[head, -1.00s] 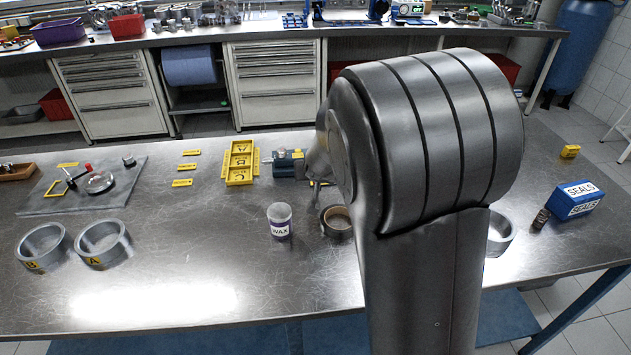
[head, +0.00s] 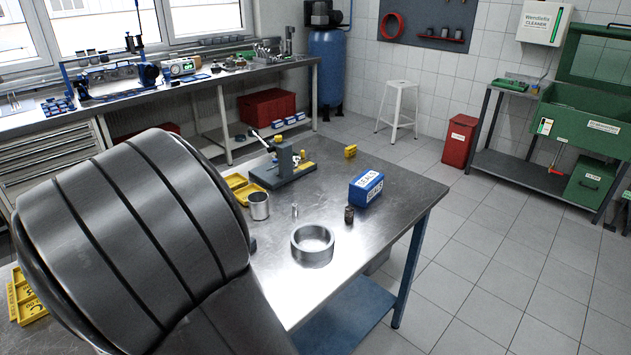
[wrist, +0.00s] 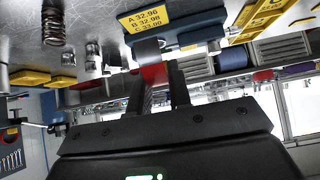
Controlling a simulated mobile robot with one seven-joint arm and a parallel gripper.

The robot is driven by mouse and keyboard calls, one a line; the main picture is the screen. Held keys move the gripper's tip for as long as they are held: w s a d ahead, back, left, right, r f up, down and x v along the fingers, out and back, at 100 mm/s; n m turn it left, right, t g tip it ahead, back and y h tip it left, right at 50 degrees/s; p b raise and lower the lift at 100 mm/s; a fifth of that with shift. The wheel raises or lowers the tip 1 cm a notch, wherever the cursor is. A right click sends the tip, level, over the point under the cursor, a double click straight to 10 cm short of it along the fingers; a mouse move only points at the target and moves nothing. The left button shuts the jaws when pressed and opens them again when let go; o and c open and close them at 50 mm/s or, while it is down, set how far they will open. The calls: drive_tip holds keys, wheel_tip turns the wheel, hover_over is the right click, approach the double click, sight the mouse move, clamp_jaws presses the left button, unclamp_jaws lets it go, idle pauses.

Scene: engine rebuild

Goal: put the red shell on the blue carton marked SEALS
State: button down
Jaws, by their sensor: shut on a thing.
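The blue carton marked SEALS (head: 366,188) stands on the metal workbench, near its right edge in the head view. Its white label faces up, and nothing lies on top of it. In the wrist view my gripper (wrist: 163,74) is shut on the red shell (wrist: 153,75). Only a small red part shows between the fingers; the rest is hidden. A grey metal piece (wrist: 148,50) shows just beyond the fingertips, and I cannot tell whether it touches the shell. In the head view my own arm hides the gripper and the shell.
A dark coil spring (head: 349,214) stands close to the carton's near left side. A large metal ring (head: 312,245), a metal cup (head: 259,206) and a grey-blue fixture (head: 283,165) are on the bench (head: 400,215). A small yellow block (head: 350,151) lies behind the carton.

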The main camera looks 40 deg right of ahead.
drive_tip(key=d+r+m+g+h, duration=0.1)
drive_tip(key=d+r+m+h, duration=0.2)
drive_tip(key=d, duration=1.6)
drive_tip(key=d+r+m+h, duration=0.2)
drive_tip(key=d+m, duration=0.2)
drive_tip(key=d, duration=1.6)
drive_tip(key=s+d+r+m+g+h, duration=0.1)
drive_tip(key=s+d+m, duration=0.1)
drive_tip(key=s+d, duration=0.75)
drive_tip(key=s+d+r+m+g+h, duration=0.1)
drive_tip(key=s+d+m+g, duration=0.1)
drive_tip(key=s+d, duration=0.8)
drive_tip(key=s+d+r+m+g+h, duration=0.15)
drive_tip(key=s+d, duration=0.35)
drive_tip(key=d, duration=0.9)
hover_over(370, 174)
drive_tip(key=s+a, duration=0.1)
drive_tip(key=a, duration=0.2)
drive_tip(key=shift+m, duration=0.45)
wheel_tip(370, 174, down, 7)
drive_tip(key=shift+s+r, duration=0.1)
drive_tip(key=shift+f, duration=2.1)
drive_tip(key=shift+f+y, duration=0.15)
drive_tip(key=shift+y, duration=0.1)
drive_tip(key=c, duration=1.3)
unclamp_jaws()
